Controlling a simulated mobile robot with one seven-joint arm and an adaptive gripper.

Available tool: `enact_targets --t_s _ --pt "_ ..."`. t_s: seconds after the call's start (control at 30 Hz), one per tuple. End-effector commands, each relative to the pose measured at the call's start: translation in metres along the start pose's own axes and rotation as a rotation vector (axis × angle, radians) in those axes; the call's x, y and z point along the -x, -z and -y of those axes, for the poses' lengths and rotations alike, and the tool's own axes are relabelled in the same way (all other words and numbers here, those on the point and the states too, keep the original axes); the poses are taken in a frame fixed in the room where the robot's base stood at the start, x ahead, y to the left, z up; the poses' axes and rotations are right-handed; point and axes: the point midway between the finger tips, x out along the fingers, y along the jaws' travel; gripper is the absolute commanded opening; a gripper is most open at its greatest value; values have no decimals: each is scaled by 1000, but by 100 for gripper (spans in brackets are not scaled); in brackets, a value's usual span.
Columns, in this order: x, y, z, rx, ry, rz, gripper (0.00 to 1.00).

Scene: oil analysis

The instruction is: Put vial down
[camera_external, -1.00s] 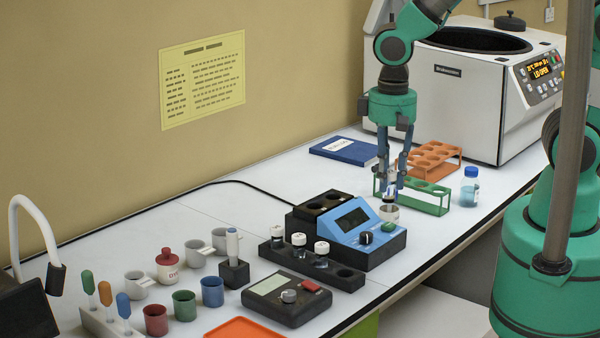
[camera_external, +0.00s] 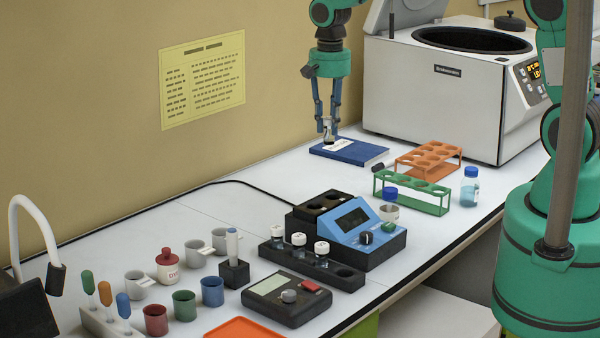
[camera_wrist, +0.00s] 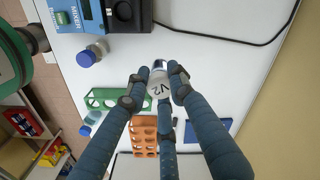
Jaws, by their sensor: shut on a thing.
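My gripper (camera_external: 328,133) is shut on a small vial and points down near the blue book (camera_external: 350,151) in the outside view. In the wrist view, the vial (camera_wrist: 160,88) sits between the fingers of my gripper (camera_wrist: 160,84), with a white label marked V2. Its lower end is hidden, so I cannot tell whether it touches anything. A separate blue-capped vial (camera_external: 390,194) stands by the green rack (camera_external: 412,190), with a small pale container (camera_external: 389,212) below its cap in the picture. It also shows in the wrist view (camera_wrist: 88,57).
The orange rack (camera_external: 430,158) stands behind the green rack. The centrifuge (camera_external: 430,100) is at the back right with its lid up. The blue mixer (camera_external: 350,225) and a bottle (camera_external: 470,186) stand farther forward. The white bench (camera_external: 250,205) is clear left of the book.

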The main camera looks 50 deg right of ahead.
Motion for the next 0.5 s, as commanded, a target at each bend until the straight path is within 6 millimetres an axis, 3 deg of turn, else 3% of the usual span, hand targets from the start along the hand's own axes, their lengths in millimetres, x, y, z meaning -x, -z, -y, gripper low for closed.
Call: enact_targets --t_s 0.1,0.5 --pt "-3 49 -6 -98 1 1 0" --pt "-21 195 -52 -403 4 2 0"
